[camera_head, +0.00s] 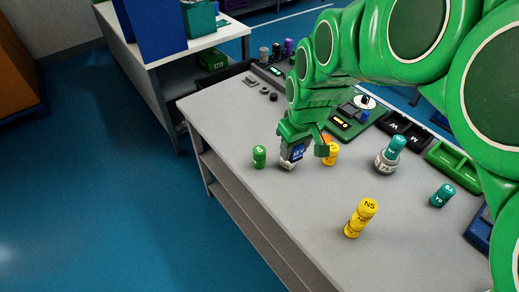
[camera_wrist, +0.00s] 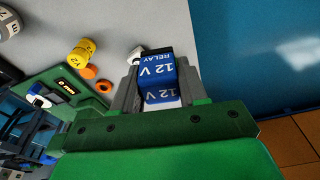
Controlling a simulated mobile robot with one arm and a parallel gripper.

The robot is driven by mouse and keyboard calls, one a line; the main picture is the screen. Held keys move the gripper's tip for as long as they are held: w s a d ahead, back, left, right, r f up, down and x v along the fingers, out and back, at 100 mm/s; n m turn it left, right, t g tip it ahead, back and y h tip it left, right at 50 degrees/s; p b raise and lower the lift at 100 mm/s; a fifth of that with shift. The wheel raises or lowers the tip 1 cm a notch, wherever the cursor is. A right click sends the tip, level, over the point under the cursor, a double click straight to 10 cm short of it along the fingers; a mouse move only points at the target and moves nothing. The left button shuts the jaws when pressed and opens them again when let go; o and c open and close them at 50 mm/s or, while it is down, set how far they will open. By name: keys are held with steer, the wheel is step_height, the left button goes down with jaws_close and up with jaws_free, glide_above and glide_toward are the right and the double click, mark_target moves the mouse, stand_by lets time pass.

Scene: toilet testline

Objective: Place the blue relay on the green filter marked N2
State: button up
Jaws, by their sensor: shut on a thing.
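The blue relay (camera_head: 296,152), marked 12 V, is held low over the grey table in the head view. My gripper (camera_head: 306,150) is shut on it. In the wrist view the relay (camera_wrist: 157,72) sits between the two grey fingers, with its RELAY lettering showing. The green filter (camera_head: 259,157) stands upright on the table just left of my gripper and the relay, apart from them. Its mark is too small to read. I cannot make out the filter in the wrist view.
A yellow cylinder (camera_head: 331,154) stands close right of my gripper. A yellow stack (camera_head: 361,218) stands nearer the front. A teal piece sits on a grey one (camera_head: 386,163) farther right. A green board (camera_head: 352,124) lies behind. The table's left edge is near the filter.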

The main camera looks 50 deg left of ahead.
steer(key=s+a+r+n, duration=0.1)
steer(key=s+a+n, duration=0.15)
steer(key=s, duration=0.25)
glide_above(258, 148)
steer(key=shift+m, duration=0.35)
steer(key=shift+s+d+f, duration=0.1)
steer(key=shift+d+f, duration=0.05)
steer(key=shift+f, duration=1.45)
steer(key=shift+w+d+f, duration=0.1)
steer(key=shift+d+f, duration=0.05)
steer(key=shift+f, duration=1.5)
steer(key=shift+s+d+f, duration=0.1)
steer(key=shift+d+f, duration=0.05)
steer(key=shift+f, duration=3)
steer(key=shift+f, duration=0.15)
steer(key=o, duration=1.1)
